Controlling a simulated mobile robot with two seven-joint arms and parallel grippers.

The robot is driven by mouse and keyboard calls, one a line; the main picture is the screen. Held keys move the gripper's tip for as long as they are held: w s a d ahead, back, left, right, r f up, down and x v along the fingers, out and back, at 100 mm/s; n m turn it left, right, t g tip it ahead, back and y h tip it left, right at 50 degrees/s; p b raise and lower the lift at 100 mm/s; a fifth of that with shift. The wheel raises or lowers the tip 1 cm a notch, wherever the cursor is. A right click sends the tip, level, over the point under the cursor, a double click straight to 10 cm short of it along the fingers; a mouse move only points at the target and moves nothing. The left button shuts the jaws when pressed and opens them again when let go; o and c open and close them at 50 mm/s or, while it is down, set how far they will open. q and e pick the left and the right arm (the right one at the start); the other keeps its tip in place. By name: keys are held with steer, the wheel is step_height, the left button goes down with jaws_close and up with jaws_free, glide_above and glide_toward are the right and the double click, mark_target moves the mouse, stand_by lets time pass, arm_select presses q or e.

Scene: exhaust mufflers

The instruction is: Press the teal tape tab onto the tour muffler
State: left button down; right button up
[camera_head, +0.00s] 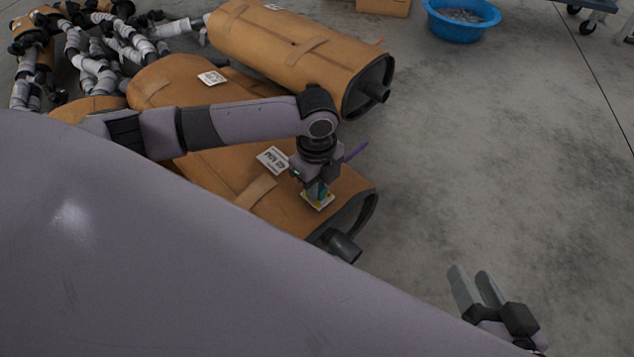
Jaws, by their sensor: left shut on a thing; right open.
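A wrapped brown muffler (222,196) lies nearest my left arm, with a dark end and a pipe stub facing lower right. It has a white printed label (273,160), too small to read, so I cannot tell if it is the tour muffler. My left gripper (319,192) points down over its right end, shut on the teal tape tab (323,188), which is mostly hidden by the fingers. A small white and yellow patch (318,201) lies on the muffler directly under the fingertips. Whether the tab touches it is unclear. My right gripper (472,284) is open and empty above the floor.
A second wrapped muffler (285,42) lies behind. Wrapped pipes (95,60) crowd the upper left. A blue basin (460,24) and a cardboard box (383,6) stand at the back. The floor at right is clear.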

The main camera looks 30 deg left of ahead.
arm_select(q)
steer(key=shift+f, duration=0.45)
stand_by(0.6)
steer(key=shift+r+p, duration=0.55)
steer(key=shift+p, duration=0.55)
steer(key=shift+f, duration=0.55)
stand_by(0.5)
